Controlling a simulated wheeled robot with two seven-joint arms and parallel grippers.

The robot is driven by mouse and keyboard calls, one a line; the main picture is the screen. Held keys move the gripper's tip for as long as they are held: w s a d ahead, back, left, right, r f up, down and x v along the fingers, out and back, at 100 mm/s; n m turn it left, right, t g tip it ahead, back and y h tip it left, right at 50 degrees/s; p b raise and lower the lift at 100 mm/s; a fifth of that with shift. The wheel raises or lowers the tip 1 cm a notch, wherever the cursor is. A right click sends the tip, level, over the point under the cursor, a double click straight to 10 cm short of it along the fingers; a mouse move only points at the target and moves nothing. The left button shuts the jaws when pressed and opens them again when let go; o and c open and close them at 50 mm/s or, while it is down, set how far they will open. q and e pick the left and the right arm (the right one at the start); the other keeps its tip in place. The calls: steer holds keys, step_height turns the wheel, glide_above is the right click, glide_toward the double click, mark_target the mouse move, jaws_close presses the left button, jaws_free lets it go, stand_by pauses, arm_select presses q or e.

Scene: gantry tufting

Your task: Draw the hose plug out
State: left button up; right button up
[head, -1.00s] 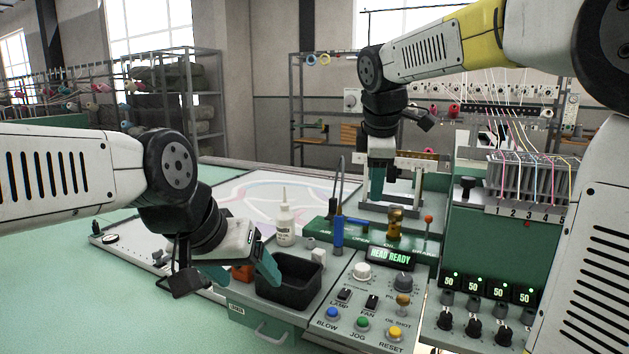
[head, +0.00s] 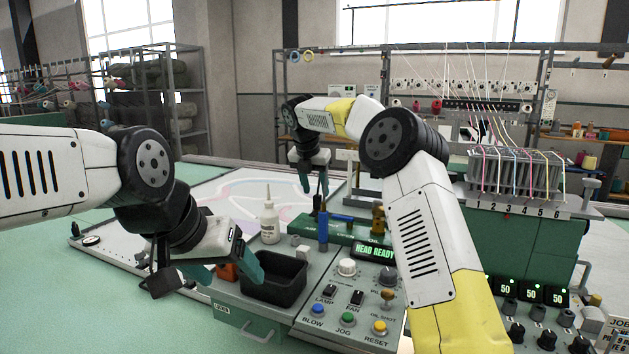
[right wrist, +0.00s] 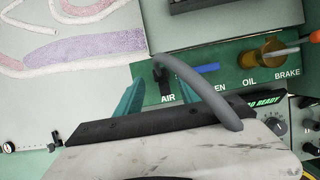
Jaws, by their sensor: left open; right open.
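The hose plug (right wrist: 162,76) is a dark fitting at the AIR mark on a green panel (right wrist: 150,95). A grey hose (right wrist: 205,90) rises from it and curves toward the camera in the right wrist view. My right gripper (right wrist: 160,95) is open, with a teal finger on either side of the plug. In the head view my right gripper (head: 314,182) hangs above the panel, and the dark hose (head: 317,205) shows just below it. Contact with the plug cannot be told. My left gripper (head: 220,268) is open beside a black bin (head: 275,292), apart from the plug.
A blue lever (right wrist: 205,70) and a brass oil fitting (right wrist: 262,55) stand right of the plug.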

mark_target(317, 195)
steer(key=shift+x, duration=2.25)
jaws_close()
steer(key=c, duration=0.9)
jaws_free()
jaws_close()
steer(key=shift+w+r, duration=0.1)
steer(key=shift+r, duration=2.05)
steer(key=shift+f, duration=0.2)
steer(key=o, duration=0.9)
jaws_free()
steer(key=shift+f, duration=0.1)
steer(key=shift+c, duration=0.2)
